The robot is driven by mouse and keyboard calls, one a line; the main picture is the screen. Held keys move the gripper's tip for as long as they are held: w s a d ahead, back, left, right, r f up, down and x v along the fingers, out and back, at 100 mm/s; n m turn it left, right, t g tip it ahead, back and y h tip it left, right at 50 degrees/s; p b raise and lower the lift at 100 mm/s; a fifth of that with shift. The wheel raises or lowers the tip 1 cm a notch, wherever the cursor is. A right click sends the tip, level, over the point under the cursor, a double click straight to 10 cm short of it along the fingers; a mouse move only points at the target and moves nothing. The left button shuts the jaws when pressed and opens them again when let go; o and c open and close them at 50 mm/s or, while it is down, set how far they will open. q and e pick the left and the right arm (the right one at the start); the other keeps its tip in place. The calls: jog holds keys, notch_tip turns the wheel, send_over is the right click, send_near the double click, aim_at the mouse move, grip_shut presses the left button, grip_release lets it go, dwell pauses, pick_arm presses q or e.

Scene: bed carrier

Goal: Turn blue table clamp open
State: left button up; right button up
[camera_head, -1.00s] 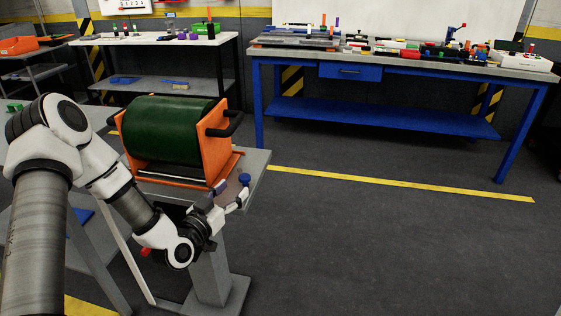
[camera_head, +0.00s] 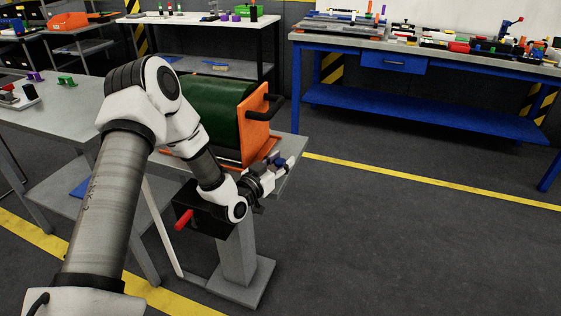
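The blue table clamp (camera_head: 279,159) is small and sits at the right front edge of a grey stand (camera_head: 293,158), beside the orange frame with the green roll. My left arm comes in from the left, and my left gripper (camera_head: 277,170) is right at the clamp, overlapping it in the picture. The gripper hides part of the clamp. I cannot tell whether the fingers touch it or how far they are apart. My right gripper is out of view.
A green roll in an orange frame (camera_head: 256,142) with black handles stands on the grey stand. A red handle (camera_head: 184,220) sticks out of a black box below. A grey table (camera_head: 50,115) is at left, a blue workbench (camera_head: 430,110) at back right. The floor at right is clear.

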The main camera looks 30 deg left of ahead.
pick_arm(q)
grip_shut()
jog(key=shift+a+r+m+h+p, duration=0.1)
jog(key=shift+r+m+h+p, duration=0.1)
jog(key=shift+m+h+p, duration=0.35)
jog(key=shift+m+h, duration=0.25)
jog(key=shift+h, duration=0.4)
jog(key=shift+f+m+g+h, duration=0.15)
jog(key=shift+m+g+h, duration=0.25)
jog(key=shift+m+h, duration=0.6)
jog(key=o, duration=0.7)
grip_release()
